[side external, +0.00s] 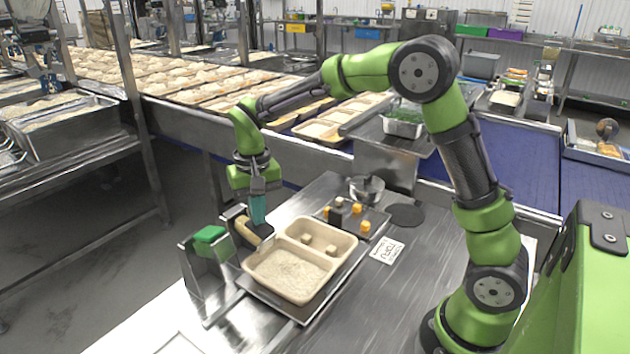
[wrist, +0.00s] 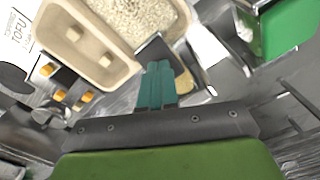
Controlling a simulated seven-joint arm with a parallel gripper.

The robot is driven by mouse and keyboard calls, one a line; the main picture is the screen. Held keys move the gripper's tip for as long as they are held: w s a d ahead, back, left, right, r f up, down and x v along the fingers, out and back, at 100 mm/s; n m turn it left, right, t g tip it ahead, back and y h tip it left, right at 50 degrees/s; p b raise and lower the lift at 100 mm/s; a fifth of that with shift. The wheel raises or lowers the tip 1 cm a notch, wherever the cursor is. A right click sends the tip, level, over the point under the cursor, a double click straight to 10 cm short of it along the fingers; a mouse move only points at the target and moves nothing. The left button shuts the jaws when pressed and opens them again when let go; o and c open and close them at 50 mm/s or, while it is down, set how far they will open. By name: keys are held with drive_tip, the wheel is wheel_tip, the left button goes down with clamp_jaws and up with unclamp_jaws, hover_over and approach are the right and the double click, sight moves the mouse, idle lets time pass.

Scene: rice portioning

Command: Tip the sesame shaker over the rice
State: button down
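My gripper (side external: 258,222) points down just left of the tan tray (side external: 322,231). Its teal fingertips (wrist: 157,70) are together in the wrist view, with nothing visible between them. A bed of rice (side external: 289,274) fills the tray's large front compartment, and the rice also shows at the top of the wrist view (wrist: 138,14). Two small tan blocks sit in the rear compartment. No thing in either view can be made out clearly as the sesame shaker. A tan, handle-like piece (side external: 246,233) lies below and beside the fingers, partly hidden; I cannot tell whether they touch.
A TOFU card (side external: 387,250) lies right. The front-right table is clear.

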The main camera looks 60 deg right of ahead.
drive_tip(key=shift+w+r, duration=0.3)
drive_tip(key=shift+r, duration=0.65)
drive_tip(key=shift+w+r, duration=0.25)
drive_tip(key=shift+r, duration=0.75)
drive_tip(key=shift+w+r, duration=0.3)
drive_tip(key=shift+r, duration=0.65)
wheel_tip(320, 180, up, 6)
drive_tip(key=shift+f, duration=3)
drive_tip(key=shift+f, duration=0.15)
